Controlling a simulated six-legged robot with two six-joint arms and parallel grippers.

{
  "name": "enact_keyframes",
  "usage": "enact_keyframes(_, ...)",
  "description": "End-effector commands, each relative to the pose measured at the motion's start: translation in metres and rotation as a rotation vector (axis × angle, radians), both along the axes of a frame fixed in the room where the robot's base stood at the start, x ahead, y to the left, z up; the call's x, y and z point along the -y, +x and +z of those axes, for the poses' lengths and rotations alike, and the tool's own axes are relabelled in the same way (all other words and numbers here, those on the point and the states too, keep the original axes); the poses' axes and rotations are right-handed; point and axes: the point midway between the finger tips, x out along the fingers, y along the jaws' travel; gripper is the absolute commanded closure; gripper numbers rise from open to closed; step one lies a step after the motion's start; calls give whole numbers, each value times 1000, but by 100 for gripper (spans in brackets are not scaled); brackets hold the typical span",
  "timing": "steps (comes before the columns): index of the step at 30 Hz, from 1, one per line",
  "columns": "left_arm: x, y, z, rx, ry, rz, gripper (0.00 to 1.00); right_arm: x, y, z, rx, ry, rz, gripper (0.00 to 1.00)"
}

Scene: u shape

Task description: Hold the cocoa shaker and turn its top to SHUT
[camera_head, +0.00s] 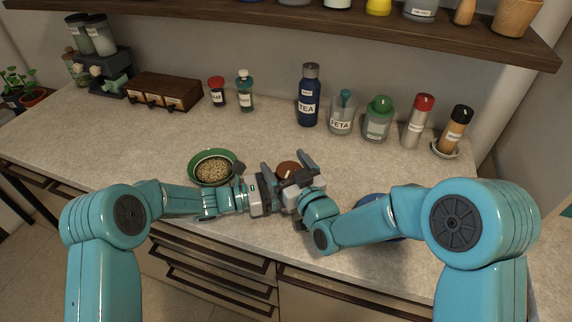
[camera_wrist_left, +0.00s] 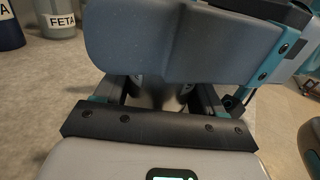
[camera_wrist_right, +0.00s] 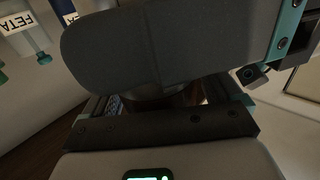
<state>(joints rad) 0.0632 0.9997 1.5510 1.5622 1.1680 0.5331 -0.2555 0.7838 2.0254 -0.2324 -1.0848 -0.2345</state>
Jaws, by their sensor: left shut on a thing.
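The cocoa shaker shows in the head view only as a round brown top (camera_head: 287,167) with a small pale mark, between dark gripper fingers. Its body is hidden, and I cannot read the top's setting. My left gripper (camera_head: 270,180) comes in from the left and is shut on the shaker. A broad grey finger fills much of the left wrist view and hides the grip. My right gripper (camera_head: 299,173) is close beside the top on the right. In the right wrist view its finger covers most of the space between the jaws, so its closure is unclear.
A green bowl of grain (camera_head: 234,158) stands left of the grippers. A blue dish (camera_head: 368,199) is partly behind my right arm. A tea bottle (camera_head: 308,98), feta jar (camera_head: 342,118), green-lidded jar (camera_head: 378,122) and shakers line the back. A shelf (camera_head: 290,24) hangs above.

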Motion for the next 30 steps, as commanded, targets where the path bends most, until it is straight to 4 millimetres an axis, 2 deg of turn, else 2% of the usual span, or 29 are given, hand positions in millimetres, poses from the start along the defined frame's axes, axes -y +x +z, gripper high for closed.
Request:
enact_keyframes(7, 0, 0, 1, 1, -1, 1, 80, 0, 0, 0, 0, 0, 0, 9)
enact_keyframes(11, 0, 0, 1, 1, -1, 1, 80, 5, -9, 0, 0, 0, -2, 9)
enact_keyframes(24, 0, 0, 1, 1, -1, 1, 80, 48, -90, 0, -2, 0, -1, 9)
enact_keyframes(30, 0, 0, 1, 1, -1, 1, 80, 56, -105, 0, -1, 0, -1, 9)
